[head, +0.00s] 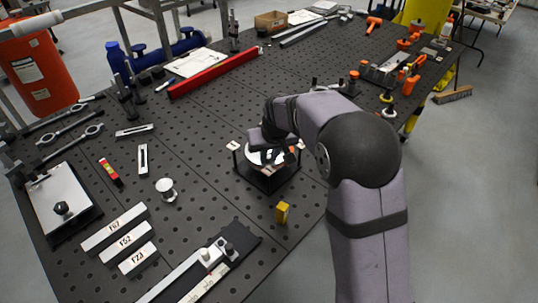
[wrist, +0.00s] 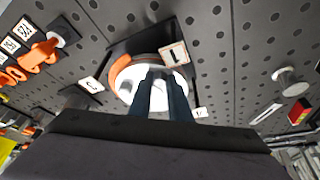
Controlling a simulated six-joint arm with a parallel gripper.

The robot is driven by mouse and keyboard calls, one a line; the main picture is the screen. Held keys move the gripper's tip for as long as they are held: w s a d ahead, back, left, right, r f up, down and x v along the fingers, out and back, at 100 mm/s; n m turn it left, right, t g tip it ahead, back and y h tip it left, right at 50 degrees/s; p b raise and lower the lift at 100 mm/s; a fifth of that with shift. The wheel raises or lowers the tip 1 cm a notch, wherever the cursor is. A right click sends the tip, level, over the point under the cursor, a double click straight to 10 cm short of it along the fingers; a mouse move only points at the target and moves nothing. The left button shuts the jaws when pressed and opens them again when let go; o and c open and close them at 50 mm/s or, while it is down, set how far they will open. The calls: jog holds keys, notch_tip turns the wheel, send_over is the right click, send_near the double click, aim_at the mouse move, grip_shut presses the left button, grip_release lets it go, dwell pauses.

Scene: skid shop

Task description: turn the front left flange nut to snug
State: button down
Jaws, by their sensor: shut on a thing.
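The round white flange (head: 256,158) sits on a black square stand (head: 268,183) mid-table. In the wrist view the flange (wrist: 126,88) shows a white face with an orange part at its rim. Small lettered tags stand around it, one near the fingers (wrist: 174,53) and one at the left (wrist: 92,86). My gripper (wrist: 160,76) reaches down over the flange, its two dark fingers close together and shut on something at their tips. The front left flange nut is not clearly seen; the fingers hide what they grip. In the head view my wrist covers much of the flange.
A yellow block (head: 282,212) stands in front of the stand. A white knob-like piece (head: 166,189) and numbered grey bars (head: 114,227) lie to the left. A red bar (head: 213,74) lies behind. Orange tools (head: 411,84) are at the back right.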

jog(key=m+h+b, duration=0.1)
jog(key=m, duration=0.1)
jog(key=m+b, duration=0.1)
jog(key=m, duration=0.1)
jog(key=shift+a+f+h, duration=0.1)
jog(key=shift+a+h, duration=0.25)
jog(key=shift+h, duration=0.05)
jog(key=m, duration=0.1)
jog(key=m+h+b, duration=0.1)
jog(key=m, duration=0.2)
jog(key=shift+w+a+m+h, duration=0.15)
jog(key=shift+a+m+h, duration=0.1)
jog(key=shift+m+h, duration=0.05)
jog(key=m, duration=0.1)
jog(key=m+g, duration=0.1)
jog(key=m+h, duration=0.1)
jog(key=shift+w+a+r+m+p, duration=0.15)
jog(key=shift+r+m+p, duration=0.15)
jog(key=shift+m, duration=0.1)
jog(key=shift+w+a+m+g+h+p, duration=0.15)
jog(key=shift+m+g+p, duration=0.25)
jog(key=shift+m+p, duration=0.4)
jog(key=shift+w+d+m+g+h+p, duration=0.1)
jog(key=shift+m+g+h+p, duration=0.25)
jog(key=shift+m, duration=0.75)
jog(key=c, duration=1.8)
grip_release()
jog(key=shift+o, duration=0.8)
jog(key=shift+s+f, duration=0.1)
